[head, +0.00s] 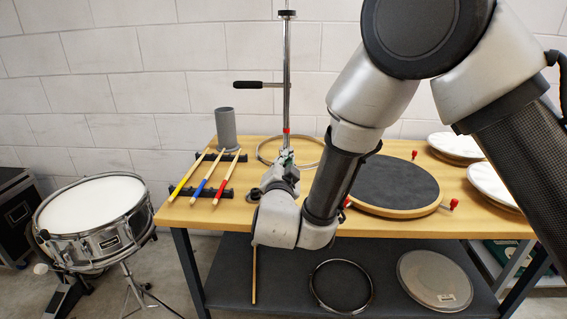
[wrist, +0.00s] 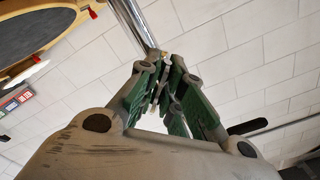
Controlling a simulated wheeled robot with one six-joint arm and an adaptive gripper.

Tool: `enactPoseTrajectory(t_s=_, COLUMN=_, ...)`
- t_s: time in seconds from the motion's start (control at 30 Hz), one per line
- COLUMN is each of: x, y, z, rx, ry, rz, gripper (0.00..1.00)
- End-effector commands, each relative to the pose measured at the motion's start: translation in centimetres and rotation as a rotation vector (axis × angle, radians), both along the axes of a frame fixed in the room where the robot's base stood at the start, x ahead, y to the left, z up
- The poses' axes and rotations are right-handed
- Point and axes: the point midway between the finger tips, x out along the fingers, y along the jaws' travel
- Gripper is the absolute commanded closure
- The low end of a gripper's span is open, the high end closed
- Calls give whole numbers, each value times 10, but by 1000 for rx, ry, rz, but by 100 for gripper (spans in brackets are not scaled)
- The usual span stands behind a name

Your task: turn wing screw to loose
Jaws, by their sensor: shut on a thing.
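A chrome stand pole (head: 286,75) rises at the back of the wooden bench, with a red mark (head: 286,131) low on it. My gripper (head: 285,158) is at the pole, just below that mark. In the wrist view, the green-padded fingers of my gripper (wrist: 163,92) close together on a small metal part beside the pole (wrist: 128,18). The part is mostly hidden between the fingers; it sits where the wing screw would be. Its turn angle cannot be read.
A black-handled lever (head: 252,85) sticks out left from the pole. Drumsticks (head: 205,178) lie on black racks beside a grey cup (head: 226,128). A round practice pad (head: 395,185) lies right of my arm. A snare drum (head: 92,215) stands left of the bench.

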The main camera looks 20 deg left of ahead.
Motion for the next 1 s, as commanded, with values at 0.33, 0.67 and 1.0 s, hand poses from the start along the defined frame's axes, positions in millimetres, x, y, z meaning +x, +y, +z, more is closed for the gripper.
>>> enactPoseTrajectory(t_s=0.33, x=-1, y=0, z=-2, rx=-86, ry=-16, rz=3, gripper=100)
enactPoseTrajectory(t_s=0.67, x=-1, y=0, z=-3, rx=-90, ry=-17, rz=3, gripper=100)
enactPoseTrajectory(t_s=1.0, x=0, y=0, z=-2, rx=-88, ry=-18, rz=1, gripper=69)
